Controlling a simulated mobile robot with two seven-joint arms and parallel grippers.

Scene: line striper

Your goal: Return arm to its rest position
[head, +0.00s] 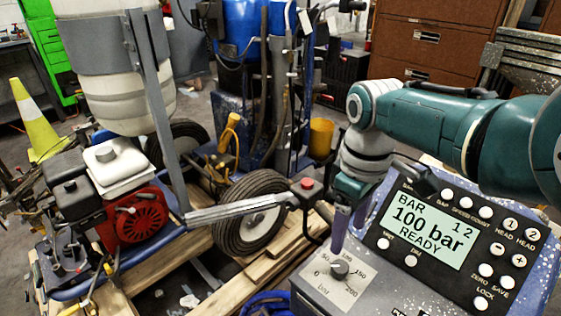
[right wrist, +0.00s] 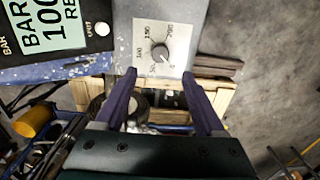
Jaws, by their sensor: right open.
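My right gripper (head: 350,236) hangs from my teal arm over the left part of the striper's control panel (head: 402,297). Its two purple fingers are open and empty. A round grey pressure knob (head: 340,269) sits on a pale dial plate with numbers up to 200. In the right wrist view the knob (right wrist: 160,53) lies beyond the open fingertips (right wrist: 161,78), with no finger seen touching it. The display (head: 427,228) reads "BAR", "1 2", "100 bar" and "READY". My left gripper is not in view.
A red-and-white engine (head: 130,205), a wheel (head: 252,212) and wooden pallet boards (head: 285,245) lie left of the panel. A red-button box (head: 308,190) on a metal bar is close to my right gripper. Brown drawers (head: 440,45) stand behind my arm.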

